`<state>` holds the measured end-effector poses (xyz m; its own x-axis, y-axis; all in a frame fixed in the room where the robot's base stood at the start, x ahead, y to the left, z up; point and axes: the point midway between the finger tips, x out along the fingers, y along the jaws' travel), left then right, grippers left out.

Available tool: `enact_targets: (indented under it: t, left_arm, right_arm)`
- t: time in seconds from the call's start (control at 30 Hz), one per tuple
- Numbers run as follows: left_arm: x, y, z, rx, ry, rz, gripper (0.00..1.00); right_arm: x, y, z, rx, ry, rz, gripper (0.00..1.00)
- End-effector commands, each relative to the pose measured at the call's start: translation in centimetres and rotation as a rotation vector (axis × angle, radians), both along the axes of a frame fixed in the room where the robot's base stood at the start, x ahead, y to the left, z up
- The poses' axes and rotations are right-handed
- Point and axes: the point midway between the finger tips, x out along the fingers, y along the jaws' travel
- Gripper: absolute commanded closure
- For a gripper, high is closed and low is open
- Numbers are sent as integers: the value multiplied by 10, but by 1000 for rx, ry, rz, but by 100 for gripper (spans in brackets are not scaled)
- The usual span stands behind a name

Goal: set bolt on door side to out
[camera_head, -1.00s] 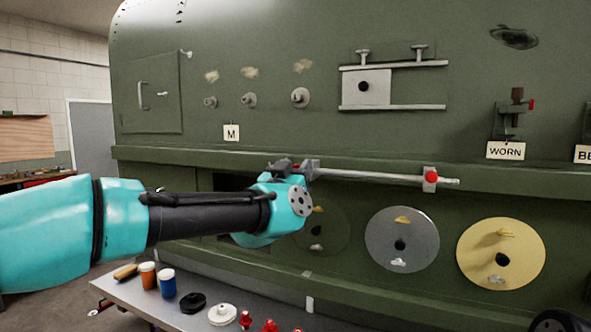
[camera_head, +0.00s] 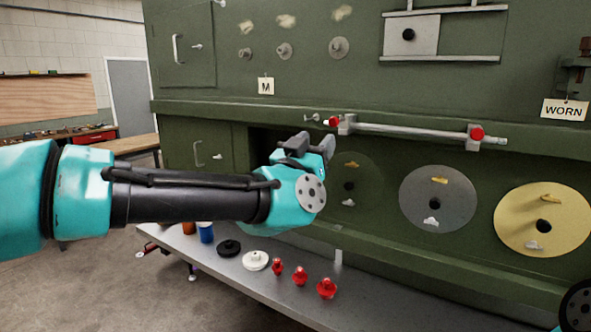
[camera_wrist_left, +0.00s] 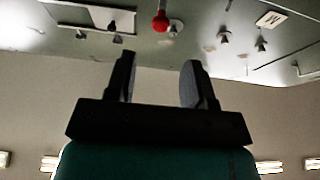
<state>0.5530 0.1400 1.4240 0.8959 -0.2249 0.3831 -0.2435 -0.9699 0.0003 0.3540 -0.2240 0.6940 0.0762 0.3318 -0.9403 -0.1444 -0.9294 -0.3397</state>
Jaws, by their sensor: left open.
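A grey horizontal rod (camera_head: 405,130) runs between two grey end brackets along the green ledge. A red knob (camera_head: 333,121) sits at its left end, on the side of the lower door (camera_head: 210,158). A small pale tip (camera_head: 311,118) shows just left of that knob. Another red knob (camera_head: 477,134) sits at the right end, with a tip (camera_head: 499,141) beyond it. My left gripper (camera_head: 308,146) is open and empty, just below and left of the left red knob, apart from it. In the left wrist view a red knob (camera_wrist_left: 160,21) shows beyond the spread fingers (camera_wrist_left: 158,82). My right gripper is not seen.
A grey bench (camera_head: 370,293) below holds red fittings (camera_head: 300,277), a white disc (camera_head: 256,261), a black disc (camera_head: 229,248) and a blue cup (camera_head: 206,232). Round plates (camera_head: 437,205) line the lower wall. The ledge (camera_head: 230,116) juts out above the left gripper.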

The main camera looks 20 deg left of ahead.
Motion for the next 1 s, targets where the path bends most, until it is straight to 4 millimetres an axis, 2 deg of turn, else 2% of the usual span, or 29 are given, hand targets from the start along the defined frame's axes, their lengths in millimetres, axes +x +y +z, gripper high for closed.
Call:
enact_targets:
  t: [0.2,0.43,0.63,0.9,1.0]
  left_arm:
    - [-39,10,-16,0,0,-1,51]
    - [-68,17,-29,0,0,0,51]
    - [-75,19,-32,1,0,0,51]
    - [-74,19,-33,3,2,0,51]
    - [-70,17,-41,23,20,-3,51]
  right_arm:
    - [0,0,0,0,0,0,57]
    - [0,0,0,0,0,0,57]
    - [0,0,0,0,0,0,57]
    - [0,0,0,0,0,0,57]
    - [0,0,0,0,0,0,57]
